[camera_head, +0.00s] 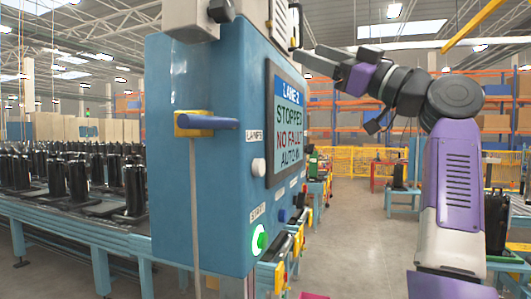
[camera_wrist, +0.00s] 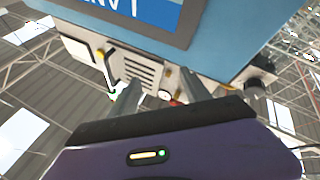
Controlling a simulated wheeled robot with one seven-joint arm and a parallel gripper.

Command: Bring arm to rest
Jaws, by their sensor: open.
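My gripper (camera_head: 318,58) is raised at the upper middle of the head view, beside the upper right of the blue control cabinet (camera_head: 200,150). In the wrist view my gripper (camera_wrist: 160,92) shows two grey fingers spread apart with nothing between them. My purple and grey arm is bent, with its forearm reaching left toward the cabinet. From these views I cannot tell how far the fingertips are from the cabinet.
The cabinet's screen (camera_head: 288,122) reads LANE 2, STOPPED, NO FAULT. A green start button (camera_head: 259,239) glows below. A blue-handled lever (camera_head: 208,122) sticks out of its side. A conveyor (camera_head: 70,215) carries several black cylinders at left. Open floor (camera_head: 355,235) lies between cabinet and arm.

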